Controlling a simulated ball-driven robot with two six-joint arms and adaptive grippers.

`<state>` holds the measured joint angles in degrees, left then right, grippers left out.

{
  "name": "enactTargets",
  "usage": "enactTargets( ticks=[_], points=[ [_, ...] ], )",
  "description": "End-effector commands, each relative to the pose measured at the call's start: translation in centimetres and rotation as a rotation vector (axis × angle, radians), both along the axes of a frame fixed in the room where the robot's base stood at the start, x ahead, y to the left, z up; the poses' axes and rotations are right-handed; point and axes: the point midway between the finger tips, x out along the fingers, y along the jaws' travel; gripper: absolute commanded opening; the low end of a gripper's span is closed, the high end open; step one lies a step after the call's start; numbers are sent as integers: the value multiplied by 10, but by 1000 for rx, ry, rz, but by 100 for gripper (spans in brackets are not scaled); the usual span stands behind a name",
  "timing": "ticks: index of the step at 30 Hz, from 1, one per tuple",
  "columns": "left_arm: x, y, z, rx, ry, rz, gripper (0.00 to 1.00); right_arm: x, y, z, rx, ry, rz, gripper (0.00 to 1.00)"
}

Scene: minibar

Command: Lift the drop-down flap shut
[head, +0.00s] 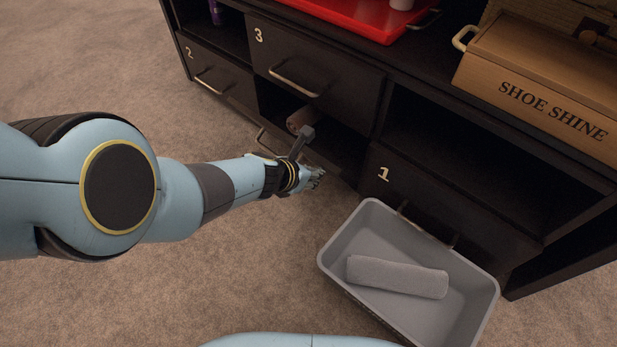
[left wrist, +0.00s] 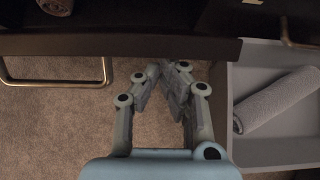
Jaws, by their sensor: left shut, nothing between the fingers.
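The dark drop-down flap (head: 330,157) is open, folded down below the front marked 3, and its metal handle (head: 264,145) sticks out at its outer edge. In the left wrist view the flap's long dark edge (left wrist: 120,45) runs across the upper part, with the handle (left wrist: 55,83) at left. My left gripper (head: 318,178) is at the flap's outer edge, right of the handle. In the wrist view its fingers (left wrist: 170,68) are together and empty, close to the edge; contact is unclear. My right gripper is not in view.
A rolled towel (head: 299,120) lies in the open compartment. A grey bin (head: 335,245) with a grey roll (head: 397,276) stands right of my gripper, before the front marked 1 (head: 383,174). A shoe shine box (head: 540,85) and red tray (head: 345,15) sit on top. Carpet at left is clear.

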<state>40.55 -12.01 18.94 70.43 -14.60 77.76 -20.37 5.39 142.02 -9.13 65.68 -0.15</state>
Motion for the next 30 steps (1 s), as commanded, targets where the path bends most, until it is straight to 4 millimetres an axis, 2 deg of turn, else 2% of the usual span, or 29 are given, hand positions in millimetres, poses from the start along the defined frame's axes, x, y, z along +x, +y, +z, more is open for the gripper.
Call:
enactTargets(
  ticks=[3,22,30],
  points=[
    [7,-5,7,-1,-2,-1,0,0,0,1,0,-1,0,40],
    [28,-22,18,-1,0,-1,0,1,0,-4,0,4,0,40],
    [42,-33,23,0,0,0,0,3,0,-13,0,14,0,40]
  ],
)
